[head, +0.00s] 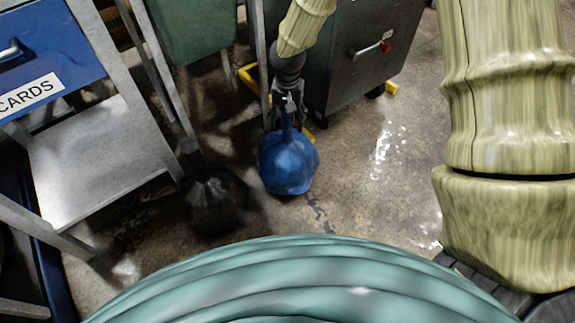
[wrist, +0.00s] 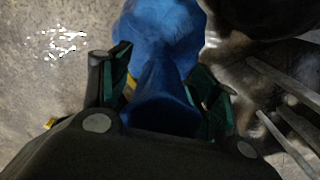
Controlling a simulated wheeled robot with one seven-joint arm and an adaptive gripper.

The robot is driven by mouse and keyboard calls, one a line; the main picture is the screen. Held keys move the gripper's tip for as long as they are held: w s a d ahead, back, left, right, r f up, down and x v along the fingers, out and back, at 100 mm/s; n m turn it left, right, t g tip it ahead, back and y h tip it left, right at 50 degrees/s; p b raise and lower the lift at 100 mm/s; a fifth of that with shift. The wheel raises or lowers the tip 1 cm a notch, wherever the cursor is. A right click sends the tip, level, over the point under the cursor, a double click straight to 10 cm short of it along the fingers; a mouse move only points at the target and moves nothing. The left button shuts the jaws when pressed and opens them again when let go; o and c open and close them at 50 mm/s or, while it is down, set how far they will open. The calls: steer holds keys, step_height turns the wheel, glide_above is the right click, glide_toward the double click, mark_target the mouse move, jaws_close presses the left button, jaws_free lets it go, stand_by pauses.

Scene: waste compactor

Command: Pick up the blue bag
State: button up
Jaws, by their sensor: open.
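The blue bag (head: 289,165) stands on the concrete floor near the middle of the head view, its narrow neck pointing up. My gripper (head: 287,108) is directly above it, at the neck. In the wrist view the bag (wrist: 160,40) fills the upper middle, and its neck lies between the two fingers of my gripper (wrist: 162,98). The fingers are open, one on each side of the neck. I cannot tell whether either finger touches it.
A black bag (head: 215,200) stands just left of the blue one. A metal shelf frame with a blue drawer (head: 50,50) is at left. A green bin (head: 195,30) and a dark grey cabinet (head: 365,55) with a red-tipped handle stand behind. Floor to the right is clear.

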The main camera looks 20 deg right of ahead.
steer(key=shift+f, duration=0.2)
jaws_close()
steer(key=shift+r, duration=0.1)
stand_by(0.5)
